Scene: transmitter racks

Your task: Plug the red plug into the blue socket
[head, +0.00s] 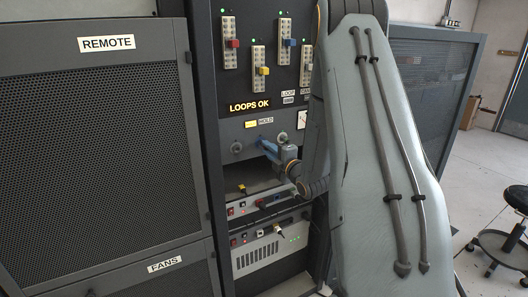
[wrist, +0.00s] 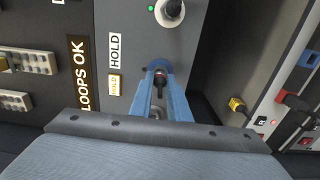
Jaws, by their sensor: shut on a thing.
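My gripper (wrist: 160,76) has blue fingers closed around a small dark handle (wrist: 159,84) on the rack panel, beside the HOLD label. In the head view my gripper (head: 264,142) reaches the panel between two round knobs. A red part with a dark body (wrist: 293,98), which looks like the red plug, is on a lower unit at the right of the wrist view. A blue part (wrist: 308,58), perhaps the blue socket, is on the same unit. My gripper is apart from both. Whether the red part is plugged in cannot be told.
A yellow connector (wrist: 237,104) is by an open bay (head: 250,172) below the panel. A LOOPS OK sign (head: 249,105) is lit. Above it, strips carry red (head: 232,43), yellow (head: 263,71) and blue (head: 289,42) blocks. A stool (head: 505,243) stands at the right.

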